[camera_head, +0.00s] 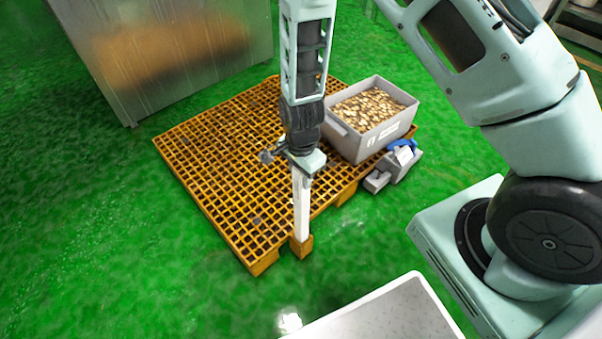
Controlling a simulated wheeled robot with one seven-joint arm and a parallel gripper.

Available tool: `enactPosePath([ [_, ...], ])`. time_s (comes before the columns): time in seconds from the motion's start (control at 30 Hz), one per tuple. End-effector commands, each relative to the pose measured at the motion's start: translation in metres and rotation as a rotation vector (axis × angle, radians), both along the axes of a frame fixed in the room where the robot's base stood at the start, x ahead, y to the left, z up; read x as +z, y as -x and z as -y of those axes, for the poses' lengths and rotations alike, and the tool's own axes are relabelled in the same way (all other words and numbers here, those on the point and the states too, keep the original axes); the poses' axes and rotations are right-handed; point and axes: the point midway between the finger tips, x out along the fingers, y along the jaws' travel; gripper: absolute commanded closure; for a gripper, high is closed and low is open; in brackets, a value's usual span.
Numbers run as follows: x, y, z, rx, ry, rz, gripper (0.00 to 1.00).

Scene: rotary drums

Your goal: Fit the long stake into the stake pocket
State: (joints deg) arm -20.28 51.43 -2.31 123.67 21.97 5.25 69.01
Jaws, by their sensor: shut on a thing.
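The long stake (301,212) is a pale, slim post, upright with a very slight tilt. My gripper (303,168) is shut on its upper end, above the front edge of the pallet. The stake pocket (301,247) is a small orange block at the pallet's front edge. The stake's lower end meets the top of the pocket in the picture. I cannot tell whether the tip is inside the pocket or just above or in front of it. My arm hides part of the pallet behind it.
An orange grid pallet (205,150) lies on the green floor. A grey crate (362,143) of brown pieces stands on its right part. Grey and blue parts (395,167) lie beside it. A metal cabinet (170,55) stands at the back left. A white bin (385,315) is in front.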

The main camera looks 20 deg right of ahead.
Motion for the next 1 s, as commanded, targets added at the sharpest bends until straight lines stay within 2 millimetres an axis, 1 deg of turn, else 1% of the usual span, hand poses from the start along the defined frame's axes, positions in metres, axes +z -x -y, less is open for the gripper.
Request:
enactPosePath([
  [0.83,-0.020,0.000,0.000,0.000,0.000,0.000,1.00],
  [0.87,-0.019,0.000,0.000,0.000,0.000,0.000,0.59],
  [0.9,-0.019,0.000,0.000,0.000,0.000,0.000,0.48],
  [0.93,-0.019,0.000,0.000,0.000,0.000,0.000,0.42],
  [1.0,-0.019,0.000,0.000,0.000,0.000,0.000,0.42],
])
